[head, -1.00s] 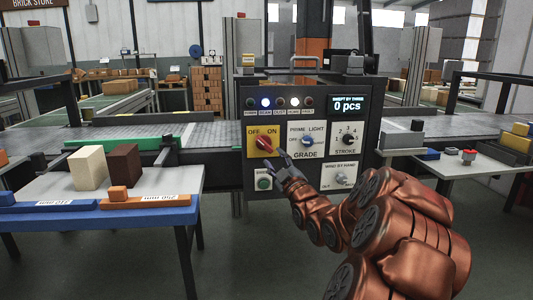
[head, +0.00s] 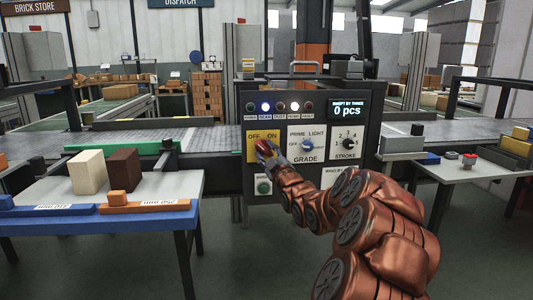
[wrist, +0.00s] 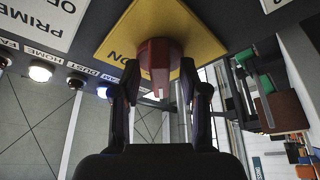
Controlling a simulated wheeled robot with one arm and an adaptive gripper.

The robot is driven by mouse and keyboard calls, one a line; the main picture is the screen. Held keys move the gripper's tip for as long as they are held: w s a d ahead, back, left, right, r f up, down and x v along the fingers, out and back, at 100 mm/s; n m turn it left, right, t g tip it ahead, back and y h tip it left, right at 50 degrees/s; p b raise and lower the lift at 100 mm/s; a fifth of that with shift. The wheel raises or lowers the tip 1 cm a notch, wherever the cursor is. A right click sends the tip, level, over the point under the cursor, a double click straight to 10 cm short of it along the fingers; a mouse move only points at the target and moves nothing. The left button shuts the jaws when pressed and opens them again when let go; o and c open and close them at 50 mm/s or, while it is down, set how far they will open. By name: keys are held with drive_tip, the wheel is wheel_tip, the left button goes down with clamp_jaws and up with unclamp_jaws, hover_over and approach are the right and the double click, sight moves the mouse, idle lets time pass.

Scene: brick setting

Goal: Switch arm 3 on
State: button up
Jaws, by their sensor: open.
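The control panel (head: 352,97) stands straight ahead. On it is a yellow plate (head: 252,150) marked OFF and ON, with a red rotary knob. My gripper (head: 266,148) is at this plate and hides most of the knob in the head view. In the wrist view, the red knob (wrist: 158,57) sits on the yellow plate (wrist: 120,35), between the open fingers of my gripper (wrist: 160,80). I cannot tell whether the fingers touch it. No plate here is seen marked "arm 3".
A blue lamp (head: 266,106) and a white lamp (head: 295,106) are lit above. The GRADE knob (head: 307,145), STROKE knob (head: 348,143) and green button (head: 264,187) are close by. Tables with bricks and blocks stand left (head: 60,186) and right (head: 480,173).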

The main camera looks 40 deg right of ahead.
drive_tip(key=shift+c, duration=0.3)
clamp_jaws()
drive_tip(key=m+h, duration=0.1)
drive_tip(key=m, duration=0.1)
drive_tip(key=m+h+b, duration=0.1)
drive_tip(key=m, duration=0.1)
drive_tip(key=shift+w+a+f+m, duration=0.1)
drive_tip(key=shift+a+f+m, duration=0.05)
drive_tip(key=shift+m, duration=0.25)
drive_tip(key=m+h, duration=0.1)
drive_tip(key=m, duration=0.2)
drive_tip(key=m+g+h, duration=0.1)
drive_tip(key=m+h, duration=0.1)
drive_tip(key=m, duration=0.1)
drive_tip(key=shift+a+r+m+g+h, duration=0.1)
drive_tip(key=shift+r+m+g+h, duration=0.1)
drive_tip(key=shift+m+g+h, duration=0.15)
drive_tip(key=m+g+h, duration=0.1)
drive_tip(key=m, duration=0.1)
drive_tip(key=m+g+h, duration=0.1)
drive_tip(key=m, duration=0.2)
drive_tip(key=m+g+h+p, duration=0.1)
drive_tip(key=m, duration=0.2)
drive_tip(key=shift+w+a+r, duration=0.1)
drive_tip(key=shift+m+g+h+p, duration=0.3)
drive_tip(key=shift+m+g, duration=0.4)
drive_tip(key=shift+m, duration=0.75)
drive_tip(key=shift+m+g+h+p, duration=0.15)
drive_tip(key=shift+m+g+p, duration=0.4)
drive_tip(key=shift+m, duration=0.85)
